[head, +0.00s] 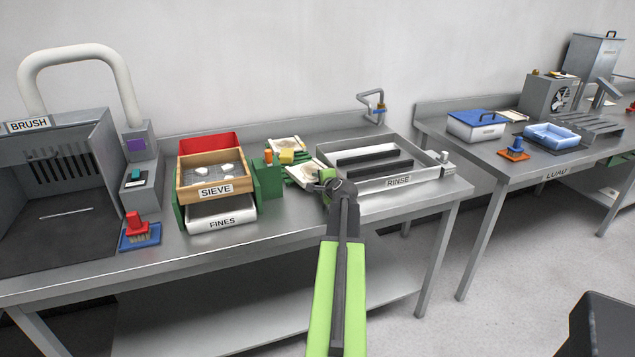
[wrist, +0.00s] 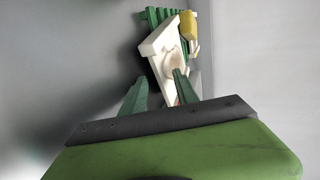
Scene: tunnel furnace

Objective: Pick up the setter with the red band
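A cream setter (wrist: 160,42) lies on a green slatted rack (wrist: 152,16) in the wrist view, just beyond my fingertips. A small reddish patch shows beside the right finger at its near end; I cannot tell if it is a full band. In the head view this cream setter (head: 304,170) is partly hidden behind my gripper (head: 328,179).
A yellow sponge-like block (head: 287,157) sits close to the setter. The rinse tray (head: 422,178) with dark bars is to the right; the wooden sieve box (head: 188,188) and fines drawer (head: 221,218) are to the left.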

